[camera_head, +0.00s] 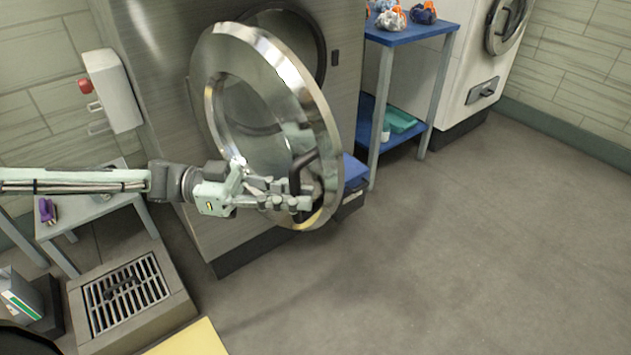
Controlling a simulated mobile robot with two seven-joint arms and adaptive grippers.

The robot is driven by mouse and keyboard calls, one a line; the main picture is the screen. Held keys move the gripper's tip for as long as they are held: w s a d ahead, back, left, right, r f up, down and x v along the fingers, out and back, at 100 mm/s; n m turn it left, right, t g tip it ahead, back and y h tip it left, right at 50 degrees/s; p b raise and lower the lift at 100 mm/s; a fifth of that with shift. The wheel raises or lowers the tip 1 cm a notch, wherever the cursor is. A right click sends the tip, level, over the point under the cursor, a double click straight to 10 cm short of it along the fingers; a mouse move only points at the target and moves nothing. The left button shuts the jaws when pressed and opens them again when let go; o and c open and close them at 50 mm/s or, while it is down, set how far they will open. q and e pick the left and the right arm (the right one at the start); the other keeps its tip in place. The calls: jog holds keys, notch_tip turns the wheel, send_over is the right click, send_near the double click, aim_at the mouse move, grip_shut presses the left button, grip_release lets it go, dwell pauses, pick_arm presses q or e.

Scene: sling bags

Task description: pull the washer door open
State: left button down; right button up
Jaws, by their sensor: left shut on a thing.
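The washer (230,240) is a large steel machine left of centre. Its round door (230,45), a polished metal ring with a glass middle, stands swung out from the front, and part of the dark round opening (322,45) shows behind it. A dark handle (305,172) sits on the door's lower right rim. My left gripper (300,195) reaches in from the left across the lower part of the door and is shut on the handle. Its fingers partly hide the handle. My right gripper is not in view.
A blue-topped table (410,32) with small bags on it stands to the right of the washer. A white machine (470,75) is beyond it. A floor drain grate (128,293) and a yellow mat (188,342) are at lower left. The floor at right is clear.

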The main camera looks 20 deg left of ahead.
pick_arm(q)
jog(key=s, duration=0.1)
jog(key=s+a, duration=0.1)
jog(key=g, duration=0.1)
jog(key=shift+s+a+m, duration=0.25)
jog(key=shift+s+m, duration=0.15)
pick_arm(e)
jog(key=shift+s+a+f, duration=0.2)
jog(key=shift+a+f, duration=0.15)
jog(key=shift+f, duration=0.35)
pick_arm(q)
jog(key=c, duration=1.8)
grip_release()
jog(key=shift+o, duration=0.2)
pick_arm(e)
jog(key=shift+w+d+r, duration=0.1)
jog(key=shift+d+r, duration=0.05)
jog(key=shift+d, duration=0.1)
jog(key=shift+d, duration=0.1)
pick_arm(q)
jog(key=v, duration=1.2)
